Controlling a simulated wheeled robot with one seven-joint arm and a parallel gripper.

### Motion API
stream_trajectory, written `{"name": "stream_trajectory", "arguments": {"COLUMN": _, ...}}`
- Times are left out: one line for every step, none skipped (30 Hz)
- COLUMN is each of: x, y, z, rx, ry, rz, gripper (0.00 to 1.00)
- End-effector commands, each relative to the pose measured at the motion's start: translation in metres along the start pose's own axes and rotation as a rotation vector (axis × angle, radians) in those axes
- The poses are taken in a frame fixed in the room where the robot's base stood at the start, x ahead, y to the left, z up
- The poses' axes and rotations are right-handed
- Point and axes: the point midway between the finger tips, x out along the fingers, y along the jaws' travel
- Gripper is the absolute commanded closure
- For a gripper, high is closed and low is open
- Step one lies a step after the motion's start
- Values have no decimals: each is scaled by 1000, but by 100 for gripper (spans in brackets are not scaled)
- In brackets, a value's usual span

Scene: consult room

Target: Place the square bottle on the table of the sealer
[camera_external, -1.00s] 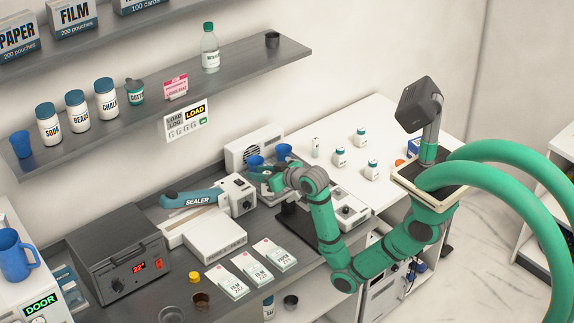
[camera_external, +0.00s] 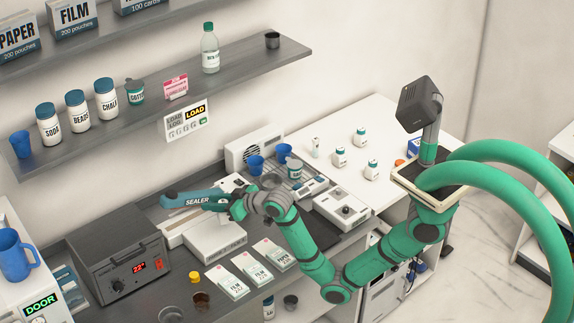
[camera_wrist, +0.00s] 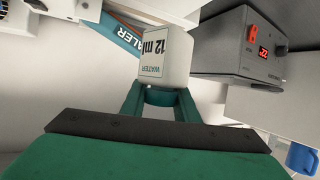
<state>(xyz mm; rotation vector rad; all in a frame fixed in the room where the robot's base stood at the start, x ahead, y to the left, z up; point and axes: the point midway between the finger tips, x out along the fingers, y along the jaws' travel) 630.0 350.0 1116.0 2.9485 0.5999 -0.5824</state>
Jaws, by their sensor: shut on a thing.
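My gripper (camera_wrist: 160,97) is shut on a white square bottle (camera_wrist: 166,54) labelled "WATER 12 ml", which stands between the fingertips in the wrist view. In the external view my gripper (camera_external: 232,204) is over the right end of the sealer, and I cannot make out the bottle there. The sealer (camera_external: 182,199) has a blue-green lever with its name and a pale flat body in front. Its lever (camera_wrist: 119,36) also shows in the wrist view, beside the bottle. Whether the bottle touches anything below is hidden.
A dark grey box with a red display (camera_external: 119,264) stands left of the sealer. Small capped bottles (camera_external: 340,157) stand on the white counter.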

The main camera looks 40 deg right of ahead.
Motion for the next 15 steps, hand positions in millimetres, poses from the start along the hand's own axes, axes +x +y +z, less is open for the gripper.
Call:
{"name": "stream_trajectory", "arguments": {"x": 12, "y": -2, "z": 1, "rx": -1, "ry": -2, "rz": 0, "gripper": 94}}
{"name": "stream_trajectory", "arguments": {"x": 19, "y": -2, "z": 3, "rx": -1, "ry": -4, "rz": 0, "gripper": 94}}
{"name": "stream_trajectory", "arguments": {"x": 27, "y": -3, "z": 9, "rx": -2, "ry": -5, "rz": 0, "gripper": 94}}
{"name": "stream_trajectory", "arguments": {"x": 33, "y": -3, "z": 12, "rx": -2, "ry": -5, "rz": 0, "gripper": 94}}
{"name": "stream_trajectory", "arguments": {"x": 38, "y": -3, "z": 16, "rx": -1, "ry": -5, "rz": 0, "gripper": 94}}
{"name": "stream_trajectory", "arguments": {"x": 46, "y": -4, "z": 19, "rx": -1, "ry": -5, "rz": 0, "gripper": 94}}
{"name": "stream_trajectory", "arguments": {"x": 50, "y": -4, "z": 21, "rx": 0, "ry": -3, "rz": 0, "gripper": 94}}
{"name": "stream_trajectory", "arguments": {"x": 54, "y": -4, "z": 23, "rx": 0, "ry": -3, "rz": 1, "gripper": 94}}
{"name": "stream_trajectory", "arguments": {"x": 59, "y": -4, "z": 26, "rx": 0, "ry": -2, "rz": 1, "gripper": 94}}
{"name": "stream_trajectory", "arguments": {"x": 62, "y": -5, "z": 27, "rx": 0, "ry": -1, "rz": 1, "gripper": 94}}
{"name": "stream_trajectory", "arguments": {"x": 65, "y": -5, "z": 28, "rx": 1, "ry": -1, "rz": 1, "gripper": 94}}
{"name": "stream_trajectory", "arguments": {"x": 68, "y": -5, "z": 30, "rx": 1, "ry": -1, "rz": 1, "gripper": 94}}
{"name": "stream_trajectory", "arguments": {"x": 69, "y": -5, "z": 30, "rx": 1, "ry": 0, "rz": 1, "gripper": 94}}
{"name": "stream_trajectory", "arguments": {"x": 70, "y": -5, "z": 30, "rx": 1, "ry": 0, "rz": 1, "gripper": 94}}
{"name": "stream_trajectory", "arguments": {"x": 72, "y": -5, "z": 32, "rx": 1, "ry": 0, "rz": 1, "gripper": 94}}
